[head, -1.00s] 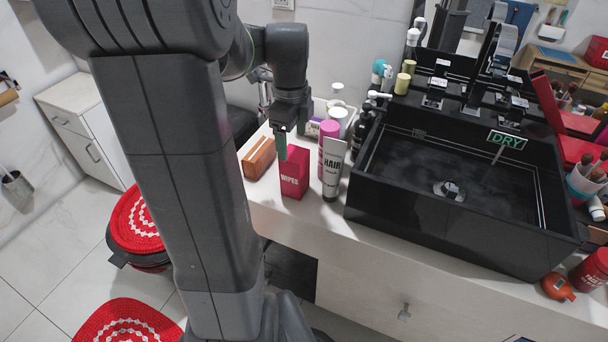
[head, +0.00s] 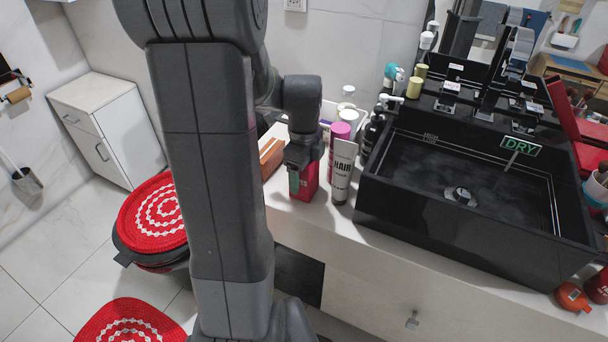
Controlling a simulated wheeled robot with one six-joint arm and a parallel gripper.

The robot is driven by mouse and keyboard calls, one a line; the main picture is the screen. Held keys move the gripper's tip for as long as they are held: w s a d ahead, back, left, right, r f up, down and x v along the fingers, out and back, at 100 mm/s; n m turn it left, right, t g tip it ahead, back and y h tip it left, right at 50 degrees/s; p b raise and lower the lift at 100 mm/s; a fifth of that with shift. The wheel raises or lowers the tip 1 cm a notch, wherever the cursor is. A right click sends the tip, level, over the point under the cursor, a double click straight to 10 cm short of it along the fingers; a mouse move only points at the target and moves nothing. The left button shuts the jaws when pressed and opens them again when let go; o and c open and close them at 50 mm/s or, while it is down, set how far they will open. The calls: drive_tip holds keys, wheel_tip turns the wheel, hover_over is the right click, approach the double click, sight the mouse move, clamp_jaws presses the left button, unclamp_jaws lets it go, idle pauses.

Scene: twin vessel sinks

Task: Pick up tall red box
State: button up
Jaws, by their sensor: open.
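The tall red box (head: 311,180) stands upright on the white counter, left of the black sink. My gripper (head: 297,184) is open and points down over the box. It hides most of the box's front and its lettering; a strip of red shows on the right side. I cannot tell whether the fingers touch the box or are just in front of it.
A white HAIR tube (head: 342,172) stands close to the box's right, with a pink-capped bottle (head: 340,131) behind it. A brown box (head: 271,157) lies to the left. The black sink (head: 440,229) fills the right side of the counter (head: 320,233).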

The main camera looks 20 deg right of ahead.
drive_tip(key=c, duration=1.1)
